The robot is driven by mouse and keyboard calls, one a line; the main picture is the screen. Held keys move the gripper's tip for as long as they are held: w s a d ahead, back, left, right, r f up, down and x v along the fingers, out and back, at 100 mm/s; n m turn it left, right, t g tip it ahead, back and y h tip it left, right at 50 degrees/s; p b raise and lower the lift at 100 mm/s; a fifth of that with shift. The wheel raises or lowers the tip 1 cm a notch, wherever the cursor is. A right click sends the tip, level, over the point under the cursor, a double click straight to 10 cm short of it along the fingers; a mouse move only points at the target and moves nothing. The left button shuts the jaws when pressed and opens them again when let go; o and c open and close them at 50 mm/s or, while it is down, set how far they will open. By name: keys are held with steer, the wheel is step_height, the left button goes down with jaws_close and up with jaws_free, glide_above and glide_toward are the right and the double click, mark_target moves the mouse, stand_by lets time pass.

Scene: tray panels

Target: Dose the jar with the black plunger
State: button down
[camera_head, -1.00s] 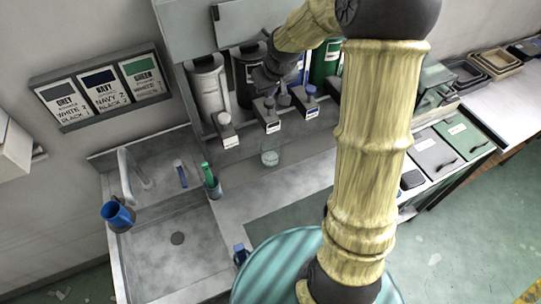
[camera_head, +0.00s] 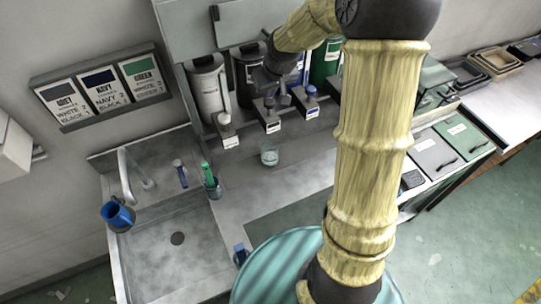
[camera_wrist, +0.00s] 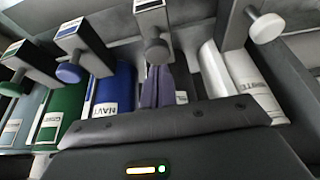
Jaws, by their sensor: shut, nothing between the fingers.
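The clear glass jar (camera_head: 269,155) stands upright on the counter in front of the dispenser row, roughly in line with the dispenser with the black plunger (camera_head: 269,102). In the wrist view the black plunger's dark round knob (camera_wrist: 157,51) is right at the tips of my gripper (camera_wrist: 158,72). The fingers are shut with nothing between them. I cannot tell whether they touch the knob. In the head view my gripper (camera_head: 285,98) hangs over the dispenser heads. The jar is not visible in the wrist view.
The white plunger (camera_wrist: 265,27), blue plunger (camera_wrist: 69,73) and green plunger (camera_wrist: 12,89) flank the black one. Recipe cards (camera_head: 103,88) hang on the wall.

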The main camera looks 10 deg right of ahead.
mark_target(270, 102)
steer(key=shift+f, duration=0.1)
stand_by(0.4)
steer(key=shift+f+b, duration=0.55)
steer(key=shift+f, duration=0.1)
steer(key=shift+f, duration=0.3)
steer(key=shift+s+f+b, duration=0.1)
steer(key=shift+f+b, duration=0.9)
steer(key=shift+f, duration=0.05)
steer(key=shift+r+p, duration=1.65)
steer(key=shift+r, duration=0.4)
steer(key=shift+r, duration=0.1)
step_height(270, 102, up, 6)
steer(key=p, duration=0.4)
steer(key=shift+p, duration=0.35)
